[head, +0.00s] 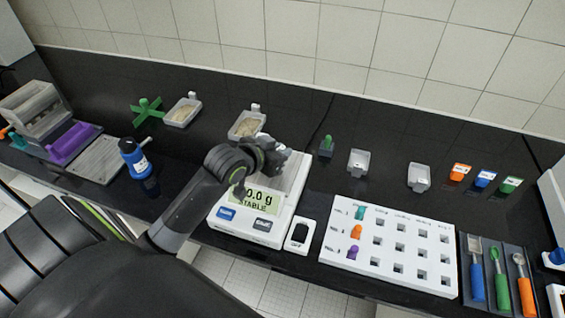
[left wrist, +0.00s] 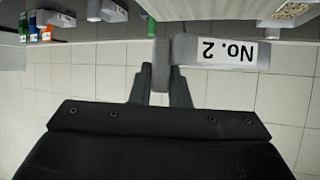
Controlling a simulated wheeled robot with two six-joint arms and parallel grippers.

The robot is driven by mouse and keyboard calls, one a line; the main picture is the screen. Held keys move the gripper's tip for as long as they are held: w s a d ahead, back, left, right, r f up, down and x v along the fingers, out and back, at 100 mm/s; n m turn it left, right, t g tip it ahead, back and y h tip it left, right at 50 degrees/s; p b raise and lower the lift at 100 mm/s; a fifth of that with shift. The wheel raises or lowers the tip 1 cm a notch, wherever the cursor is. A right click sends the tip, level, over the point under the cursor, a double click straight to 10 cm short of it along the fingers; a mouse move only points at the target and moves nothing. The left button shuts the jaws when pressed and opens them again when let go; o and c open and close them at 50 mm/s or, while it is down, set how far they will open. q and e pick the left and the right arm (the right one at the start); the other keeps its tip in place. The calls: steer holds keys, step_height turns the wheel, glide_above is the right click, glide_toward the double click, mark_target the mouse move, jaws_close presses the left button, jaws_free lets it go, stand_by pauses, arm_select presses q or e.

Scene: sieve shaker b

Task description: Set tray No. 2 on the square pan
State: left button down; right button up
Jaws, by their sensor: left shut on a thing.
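Tray No. 2 (left wrist: 218,53) shows in the left wrist view as a grey piece with a white "No. 2" label, upside down in that picture. My left gripper (left wrist: 161,88) is shut on its grey end. Its inside and contents cannot be seen. In the head view my left gripper (head: 277,150) hangs over the back of the white balance (head: 247,222) and hides most of the tray. The pale square pan (head: 291,186) is partly covered by my arm and gripper. The display reads 0.0 g, STABLE. My right gripper is not in view.
Two grain-filled trays (head: 183,112) (head: 246,125) stand behind, left of the gripper. Two empty trays (head: 360,161) (head: 419,177) stand right. A blue bottle (head: 135,160) is left of my arm. A white rack (head: 388,247) lies right of the balance.

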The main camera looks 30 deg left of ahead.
arm_select(q)
step_height(320, 180, down, 4)
steer(key=shift+d, duration=0.1)
steer(key=shift+f, duration=0.3)
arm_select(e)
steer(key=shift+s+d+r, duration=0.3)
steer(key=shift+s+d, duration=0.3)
arm_select(q)
steer(key=shift+f, duration=0.15)
steer(key=c, duration=1.4)
jaws_free()
